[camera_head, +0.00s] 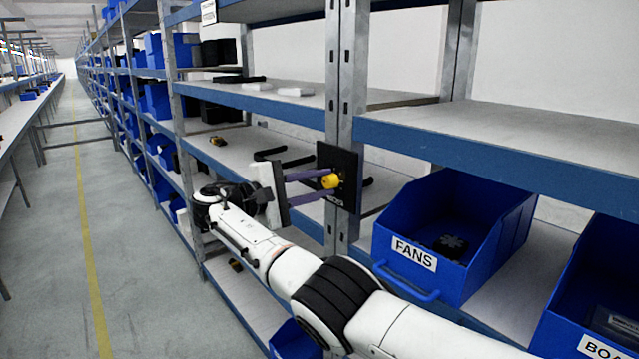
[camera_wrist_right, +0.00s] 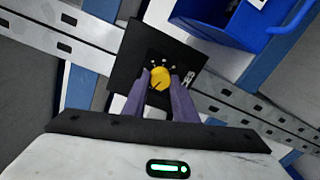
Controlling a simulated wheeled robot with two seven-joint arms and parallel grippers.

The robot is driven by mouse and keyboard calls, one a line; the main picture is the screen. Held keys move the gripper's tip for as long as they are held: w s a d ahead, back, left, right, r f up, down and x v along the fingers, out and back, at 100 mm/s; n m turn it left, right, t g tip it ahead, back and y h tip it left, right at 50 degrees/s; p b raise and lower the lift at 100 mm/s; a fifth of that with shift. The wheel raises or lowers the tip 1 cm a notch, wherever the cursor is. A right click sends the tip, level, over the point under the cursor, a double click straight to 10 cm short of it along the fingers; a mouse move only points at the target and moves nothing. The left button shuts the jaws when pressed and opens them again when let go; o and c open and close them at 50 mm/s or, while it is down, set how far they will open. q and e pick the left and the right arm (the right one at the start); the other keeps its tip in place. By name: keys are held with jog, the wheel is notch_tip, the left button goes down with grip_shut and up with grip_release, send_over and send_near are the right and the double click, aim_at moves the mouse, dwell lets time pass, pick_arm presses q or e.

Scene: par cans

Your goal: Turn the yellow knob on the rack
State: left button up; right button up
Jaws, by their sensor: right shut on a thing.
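The yellow knob (camera_head: 330,181) sits on a black panel (camera_head: 347,160) fixed to the rack's upright post. In the right wrist view the knob (camera_wrist_right: 160,78) has a dark pointer line, and small white marks surround it on the panel (camera_wrist_right: 130,65). My right gripper (camera_head: 326,182) reaches in from the lower right, its purple fingers pointing at the panel. In the wrist view the fingertips (camera_wrist_right: 160,80) are on either side of the knob, shut on it. My left gripper is in neither view.
A blue bin labelled FANS (camera_head: 415,255) stands on the shelf right of the post, with another blue bin (camera_head: 590,300) at the lower right. A blue-edged shelf (camera_head: 500,150) runs above them. The aisle floor (camera_head: 130,250) at left is clear.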

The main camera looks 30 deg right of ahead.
jog(key=shift+n, duration=0.6)
jog(key=o, duration=1)
jog(key=shift+o, duration=0.2)
jog(key=shift+a, duration=0.15)
